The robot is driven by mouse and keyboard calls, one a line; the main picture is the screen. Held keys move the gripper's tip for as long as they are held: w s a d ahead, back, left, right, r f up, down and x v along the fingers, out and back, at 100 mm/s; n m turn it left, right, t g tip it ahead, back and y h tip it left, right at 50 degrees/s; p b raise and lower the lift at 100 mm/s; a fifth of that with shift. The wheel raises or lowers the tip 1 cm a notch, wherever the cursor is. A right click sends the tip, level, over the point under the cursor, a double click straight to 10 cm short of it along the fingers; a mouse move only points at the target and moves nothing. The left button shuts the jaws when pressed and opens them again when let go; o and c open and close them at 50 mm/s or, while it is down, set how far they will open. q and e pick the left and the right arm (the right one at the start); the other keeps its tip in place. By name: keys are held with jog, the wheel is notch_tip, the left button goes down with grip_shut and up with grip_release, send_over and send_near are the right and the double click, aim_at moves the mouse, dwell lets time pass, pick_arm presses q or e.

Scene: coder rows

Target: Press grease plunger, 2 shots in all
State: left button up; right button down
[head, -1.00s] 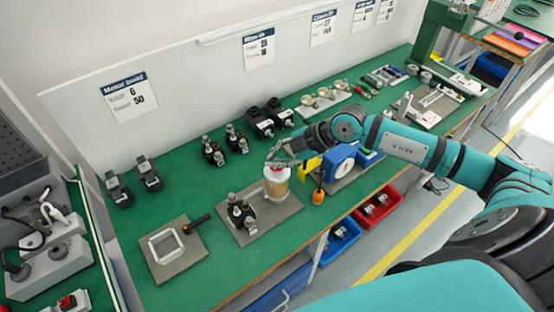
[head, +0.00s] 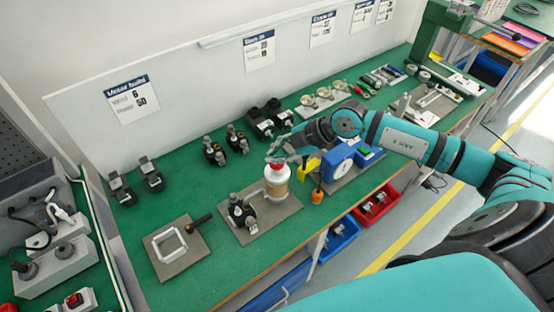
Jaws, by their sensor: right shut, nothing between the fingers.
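The grease pot (head: 277,190) is a tan jar with a pale lid and a red plunger top (head: 276,169). It stands upright on a grey plate (head: 290,211) on the green bench, with a spout toward the left. A dark motor part (head: 241,214) stands on the same plate, left of the pot. My right gripper (head: 271,158) is shut and empty, just above the red plunger. Whether its fingertips touch the plunger, I cannot tell. My left gripper is not in view.
A plate with a white square frame (head: 168,244) and a black-handled tool (head: 198,224) lie to the left. Several dark motor parts (head: 238,141) stand behind. A blue device (head: 340,160) and an orange item (head: 317,195) are to the right.

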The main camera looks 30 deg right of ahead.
jog(key=shift+r, duration=0.1)
